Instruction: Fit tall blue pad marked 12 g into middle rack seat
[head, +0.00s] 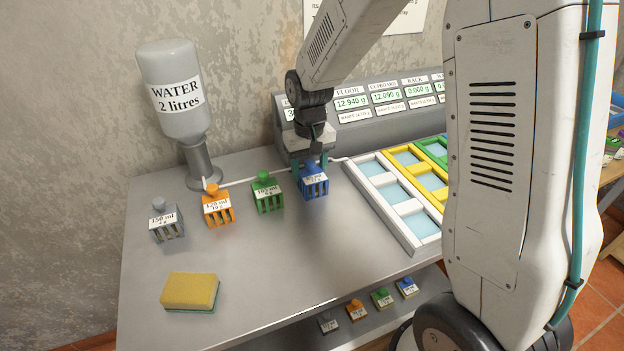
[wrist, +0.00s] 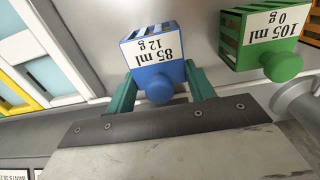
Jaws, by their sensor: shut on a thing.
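The tall blue pad (head: 314,184) is a slotted block with a round knob, at the right end of a row of pads on the grey bench. In the wrist view its label reads 85 ml, 12 g (wrist: 156,62). My gripper (head: 309,163) is shut on it from behind, with a teal finger on each side, as the wrist view shows (wrist: 160,88). The pad looks upright and on or very near the bench top. White, yellow and green frames with pale blue panes lie to its right; the white frame (head: 365,189) is nearest. I cannot tell which place is the middle rack seat.
A green pad (head: 266,193) stands close left of the blue one, then orange (head: 216,207) and grey pads (head: 166,222). A sponge (head: 190,291) lies in front, a water bottle (head: 173,90) behind. A display console (head: 372,104) backs the bench. Smaller pads sit on a lower shelf.

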